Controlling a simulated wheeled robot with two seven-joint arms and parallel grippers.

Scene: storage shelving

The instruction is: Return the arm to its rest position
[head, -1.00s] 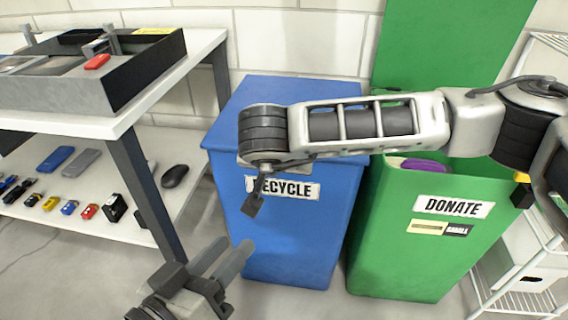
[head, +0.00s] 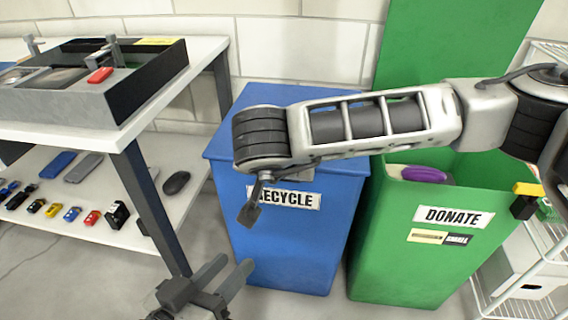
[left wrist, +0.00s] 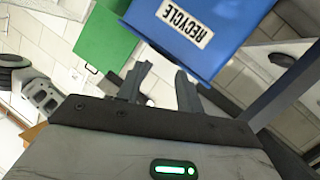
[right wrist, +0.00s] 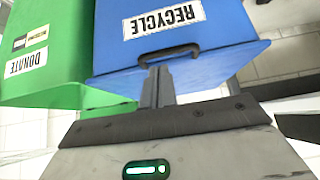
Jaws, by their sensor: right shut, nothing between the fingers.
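My right arm (head: 375,122) comes in from the right of the head view and reaches across in front of the blue and green bins. My left gripper (head: 228,272) is low in the head view, in front of the blue bin. In the left wrist view my left gripper (left wrist: 160,80) has its fingers apart and empty.
A blue RECYCLE bin (head: 290,250) stands beside a green DONATE bin (head: 400,250) holding a purple item (head: 425,174). At the left, a white table (head: 150,115) bears a grey tray (head: 60,105) with a red item (head: 100,75). Small items line the lower shelf (head: 100,235). A white wire rack stands right.

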